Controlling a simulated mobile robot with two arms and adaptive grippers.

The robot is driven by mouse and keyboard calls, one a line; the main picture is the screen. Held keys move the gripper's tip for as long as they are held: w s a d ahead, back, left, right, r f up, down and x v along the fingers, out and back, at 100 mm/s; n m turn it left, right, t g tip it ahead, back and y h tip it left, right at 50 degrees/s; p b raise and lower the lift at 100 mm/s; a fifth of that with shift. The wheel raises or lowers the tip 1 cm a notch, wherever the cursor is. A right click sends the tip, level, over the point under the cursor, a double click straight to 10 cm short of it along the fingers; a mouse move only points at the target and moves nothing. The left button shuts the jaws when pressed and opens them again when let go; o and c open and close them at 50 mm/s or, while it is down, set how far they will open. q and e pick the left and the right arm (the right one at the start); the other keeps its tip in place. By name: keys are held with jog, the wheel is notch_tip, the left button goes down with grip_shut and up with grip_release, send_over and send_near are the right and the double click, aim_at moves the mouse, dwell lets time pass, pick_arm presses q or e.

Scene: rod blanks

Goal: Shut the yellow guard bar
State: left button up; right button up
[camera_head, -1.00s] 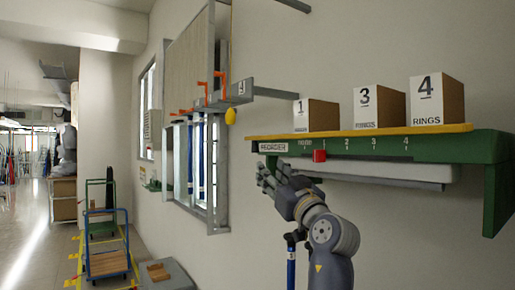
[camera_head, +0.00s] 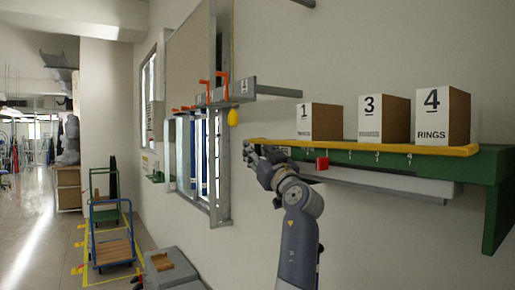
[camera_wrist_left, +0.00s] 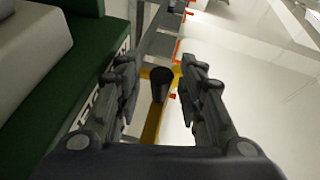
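The yellow guard bar (camera_head: 370,147) runs along the front of the green shelf, below the numbered boxes. In the left wrist view a length of yellow bar (camera_wrist_left: 151,125) shows between the fingers, with a dark knob (camera_wrist_left: 161,84) on or in front of it. My left gripper (camera_head: 256,155) is at the shelf's left end, close to the bar's end. In the wrist view its fingers (camera_wrist_left: 158,90) stand apart on either side of the knob; I see no clear contact. My right gripper is out of view.
Boxes marked 1 (camera_head: 319,121), 3 (camera_head: 384,119) and 4 (camera_head: 443,115) stand behind the bar. The green shelf (camera_head: 497,200) ends at the right. A metal frame (camera_head: 218,170) stands left of the gripper. Trolleys (camera_head: 112,245) stand on the floor.

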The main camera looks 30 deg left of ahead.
pick_arm(q)
grip_shut()
jog(key=shift+r, duration=0.1)
